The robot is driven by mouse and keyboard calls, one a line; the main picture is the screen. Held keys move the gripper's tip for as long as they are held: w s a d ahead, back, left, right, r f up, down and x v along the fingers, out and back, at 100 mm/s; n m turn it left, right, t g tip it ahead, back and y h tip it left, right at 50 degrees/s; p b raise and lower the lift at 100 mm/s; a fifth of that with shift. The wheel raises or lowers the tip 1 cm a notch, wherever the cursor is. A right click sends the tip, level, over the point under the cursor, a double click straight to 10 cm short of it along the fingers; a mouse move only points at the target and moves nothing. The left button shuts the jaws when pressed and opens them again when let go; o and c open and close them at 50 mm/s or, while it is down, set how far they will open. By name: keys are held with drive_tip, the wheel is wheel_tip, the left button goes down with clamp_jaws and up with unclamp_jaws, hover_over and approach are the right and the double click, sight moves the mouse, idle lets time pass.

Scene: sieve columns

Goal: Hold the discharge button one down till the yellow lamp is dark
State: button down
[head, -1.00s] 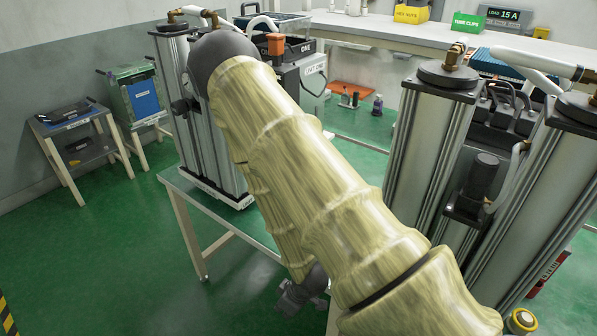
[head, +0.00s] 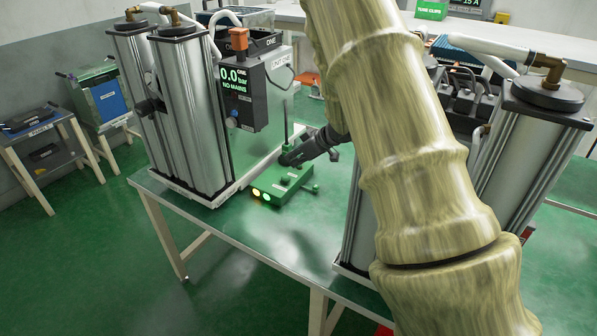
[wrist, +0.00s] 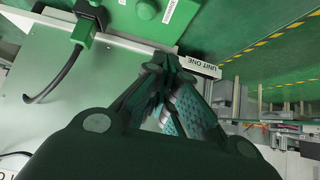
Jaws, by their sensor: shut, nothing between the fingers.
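A green box (head: 264,184) lies on the bench beside the base of the unit one columns. Two small lamps sit on its near end: a pale yellow one (head: 256,192) that glows, and a second one (head: 266,198) beside it that also looks bright. My gripper (head: 287,160) is shut and empty, with its tips over or just behind the box top. I cannot tell whether it touches a button. In the wrist view the gripper tips (wrist: 163,62) are close to the UNIT ONE label (wrist: 201,67), and part of the green box (wrist: 178,18) shows beyond them.
The column unit marked ONE (head: 180,110) stands left of the box; its display (head: 232,80) reads 0.0 bar, NO MAINS. A second column unit (head: 535,130) stands at the right, partly behind my arm. The bench top (head: 275,235) in front of the box is clear.

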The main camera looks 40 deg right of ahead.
drive_tip(key=d+r, duration=0.2)
drive_tip(key=d, duration=0.1)
drive_tip(key=shift+w, duration=0.1)
drive_tip(key=shift+d, duration=0.1)
drive_tip(key=p, duration=0.2)
hover_over(285, 178)
wheel_tip(285, 178, down, 7)
drive_tip(key=shift+f, duration=0.1)
wheel_tip(285, 178, down, 2)
drive_tip(key=shift+f+p, duration=0.35)
drive_tip(key=shift+f, duration=0.65)
